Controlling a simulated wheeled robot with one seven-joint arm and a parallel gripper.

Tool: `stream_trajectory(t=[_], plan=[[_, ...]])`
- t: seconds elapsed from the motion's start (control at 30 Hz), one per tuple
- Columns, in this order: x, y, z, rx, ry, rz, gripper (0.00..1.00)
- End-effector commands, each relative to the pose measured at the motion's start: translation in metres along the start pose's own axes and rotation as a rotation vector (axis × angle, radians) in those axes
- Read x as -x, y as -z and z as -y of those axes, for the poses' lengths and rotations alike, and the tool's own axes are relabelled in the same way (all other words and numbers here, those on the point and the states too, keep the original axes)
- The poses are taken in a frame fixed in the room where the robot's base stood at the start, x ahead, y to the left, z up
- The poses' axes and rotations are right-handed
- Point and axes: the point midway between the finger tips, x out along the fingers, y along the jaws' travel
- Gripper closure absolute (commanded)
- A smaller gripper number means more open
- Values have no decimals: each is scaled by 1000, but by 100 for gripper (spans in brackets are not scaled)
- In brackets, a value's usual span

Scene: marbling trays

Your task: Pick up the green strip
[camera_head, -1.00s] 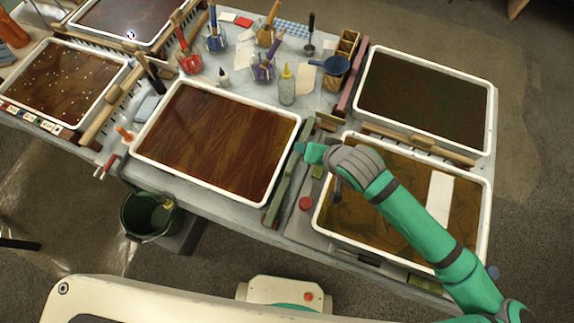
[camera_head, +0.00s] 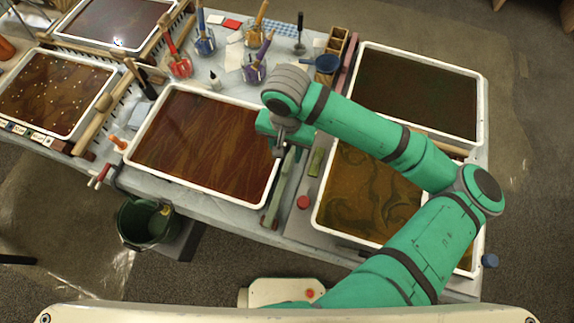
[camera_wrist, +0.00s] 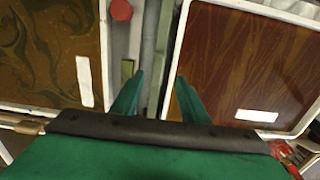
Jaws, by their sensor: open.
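A long, narrow green strip (camera_head: 284,188) lies in the gap between the brown tray and the ochre tray in the head view. In the wrist view this long grey-green strip (camera_wrist: 150,55) runs between my fingers. A short green piece (camera_head: 316,162) lies to its right, beside the ochre tray. It also shows in the wrist view (camera_wrist: 128,69), by the left finger. My gripper (camera_wrist: 158,84) is open and empty, pointing down above the gap. In the head view my gripper (camera_head: 279,150) hides the far end of the long strip.
The brown tray (camera_head: 190,193) is left of the gap and the ochre tray (camera_head: 320,222) right of it, both with raised white rims. A red round knob (camera_head: 303,202) sits at the near edge. Brushes in pots (camera_head: 254,72) stand behind.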

Motion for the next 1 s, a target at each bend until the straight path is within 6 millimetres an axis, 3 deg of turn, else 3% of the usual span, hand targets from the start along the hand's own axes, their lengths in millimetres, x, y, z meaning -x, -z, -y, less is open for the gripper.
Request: stream_trajectory(t=[0.33, 0.63, 0.97, 1.0], plan=[[-29, 0, -1, 0, 0, 0, 59], [-68, 1, -3, 1, 1, -1, 59], [-74, 1, -3, 1, 2, -1, 59], [-74, 1, -3, 1, 2, -1, 69]])
